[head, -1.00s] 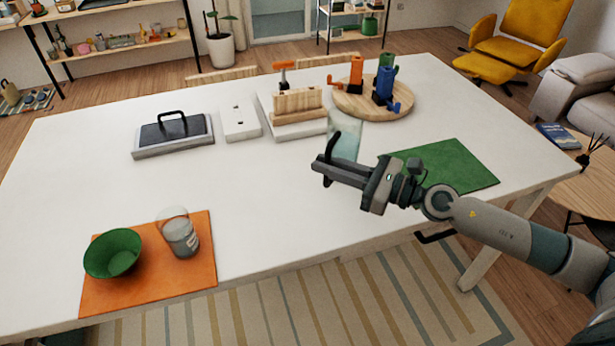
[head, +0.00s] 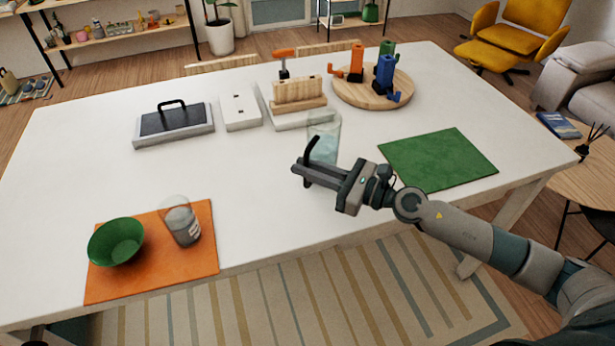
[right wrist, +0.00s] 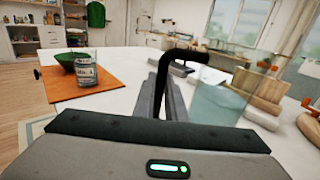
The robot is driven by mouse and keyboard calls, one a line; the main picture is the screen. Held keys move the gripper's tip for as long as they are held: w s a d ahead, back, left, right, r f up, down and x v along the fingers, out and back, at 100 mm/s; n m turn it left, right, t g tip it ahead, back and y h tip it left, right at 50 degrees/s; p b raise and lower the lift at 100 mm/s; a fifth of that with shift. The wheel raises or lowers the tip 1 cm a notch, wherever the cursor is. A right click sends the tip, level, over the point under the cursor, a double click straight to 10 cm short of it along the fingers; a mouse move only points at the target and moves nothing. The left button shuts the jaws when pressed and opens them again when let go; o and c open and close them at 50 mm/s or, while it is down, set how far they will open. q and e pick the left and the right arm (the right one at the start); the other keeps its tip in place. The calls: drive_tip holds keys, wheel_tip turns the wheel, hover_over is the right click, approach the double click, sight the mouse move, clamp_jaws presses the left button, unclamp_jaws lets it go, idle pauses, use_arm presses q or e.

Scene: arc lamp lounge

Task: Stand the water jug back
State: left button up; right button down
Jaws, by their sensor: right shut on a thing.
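The water jug (head: 325,137) is clear, with pale bluish water and a dark handle. It looks about upright over the middle of the white table; I cannot tell whether its base touches the top. My right gripper (head: 303,174) is shut on the jug's handle, in front of the body. In the right wrist view the jug (right wrist: 222,98) is right of the fingers (right wrist: 165,98), its black handle rising between them. A green mat (head: 438,160) lies bare to the right. My left gripper is not in view.
An orange mat (head: 150,282) at front left bears a green bowl (head: 116,242) and a labelled clear container (head: 181,224). Behind the jug are a wooden block stand (head: 298,95), a round board (head: 372,92) with coloured items, a white plate (head: 239,108) and a dark handled block (head: 174,124).

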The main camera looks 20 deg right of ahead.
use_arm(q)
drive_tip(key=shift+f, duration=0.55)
use_arm(e)
drive_tip(key=shift+f, duration=1.05)
use_arm(q)
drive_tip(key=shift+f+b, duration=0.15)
drive_tip(key=shift+b, duration=0.3)
use_arm(e)
drive_tip(key=shift+f, duration=0.15)
drive_tip(key=c, duration=1.8)
unclamp_jaws()
drive_tip(key=shift+f, duration=0.1)
drive_tip(key=shift+r, duration=0.2)
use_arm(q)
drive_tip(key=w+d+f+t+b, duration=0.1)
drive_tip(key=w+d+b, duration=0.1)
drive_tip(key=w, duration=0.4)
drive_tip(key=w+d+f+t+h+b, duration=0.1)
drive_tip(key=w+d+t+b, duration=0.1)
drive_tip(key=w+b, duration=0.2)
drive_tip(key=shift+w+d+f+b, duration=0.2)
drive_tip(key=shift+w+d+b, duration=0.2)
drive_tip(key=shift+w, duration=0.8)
use_arm(e)
drive_tip(key=v, duration=1.2)
